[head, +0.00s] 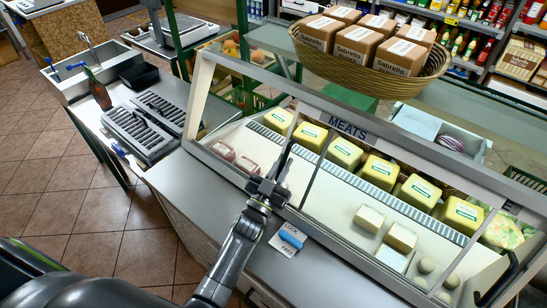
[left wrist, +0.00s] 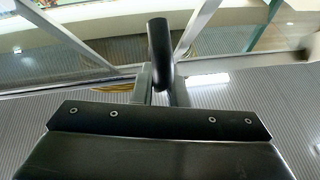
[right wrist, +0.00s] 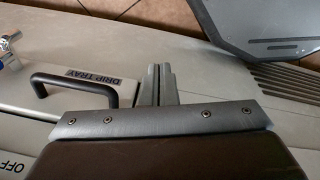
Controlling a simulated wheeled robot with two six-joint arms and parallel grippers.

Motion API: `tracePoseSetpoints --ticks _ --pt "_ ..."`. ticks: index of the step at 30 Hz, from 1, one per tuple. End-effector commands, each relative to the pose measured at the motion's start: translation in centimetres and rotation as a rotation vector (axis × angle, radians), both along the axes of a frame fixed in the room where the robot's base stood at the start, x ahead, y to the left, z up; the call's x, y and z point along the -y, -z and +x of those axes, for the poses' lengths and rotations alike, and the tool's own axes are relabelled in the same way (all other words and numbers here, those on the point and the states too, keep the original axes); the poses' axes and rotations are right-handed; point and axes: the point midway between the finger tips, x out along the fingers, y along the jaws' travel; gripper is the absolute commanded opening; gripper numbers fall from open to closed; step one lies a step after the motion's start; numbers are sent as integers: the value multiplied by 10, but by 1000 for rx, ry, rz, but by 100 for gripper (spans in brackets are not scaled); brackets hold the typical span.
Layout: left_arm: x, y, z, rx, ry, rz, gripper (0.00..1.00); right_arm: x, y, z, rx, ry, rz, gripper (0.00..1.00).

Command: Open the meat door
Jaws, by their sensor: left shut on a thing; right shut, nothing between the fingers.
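The meat door is a glass panel (head: 232,110) in a metal frame on the slanted front of the display case, below the MEATS label (head: 333,126). Its black bar handle (head: 285,158) stands at the panel's right side. My left gripper (head: 271,186) is shut on the handle; in the left wrist view the handle (left wrist: 159,45) rises between the fingers. The door appears closed. Wrapped meat packs (head: 247,165) lie behind the glass. My right gripper (right wrist: 157,78) is shut and empty, beside a black handle (right wrist: 75,88) marked DRIP TRAY; the head view does not show it.
Yellow-wrapped blocks (head: 380,172) fill the neighbouring compartment, whose door has its own black handle (head: 497,284). A wicker basket of boxes (head: 437,83) stands on top. A LIFT FIRST card (head: 287,240) lies on the front ledge. The tiled floor (head: 100,215) is clear at left.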

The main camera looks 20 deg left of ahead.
Motion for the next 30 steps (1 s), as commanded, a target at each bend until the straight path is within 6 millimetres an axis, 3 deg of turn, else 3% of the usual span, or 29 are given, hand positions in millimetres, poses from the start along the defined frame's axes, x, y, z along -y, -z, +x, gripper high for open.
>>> tracePoseSetpoints --ticks 11,12,16,30 --pt "2 0 -1 1 1 1 0 8 -1 0 0 -3 -9 0" --pt "2 0 -1 1 1 1 18 8 -1 0 0 -3 -9 0" --pt "2 0 -1 0 1 1 33 8 -1 0 0 -3 -9 0" --pt "-1 5 2 0 0 2 33 7 4 2 3 -3 -10 0"
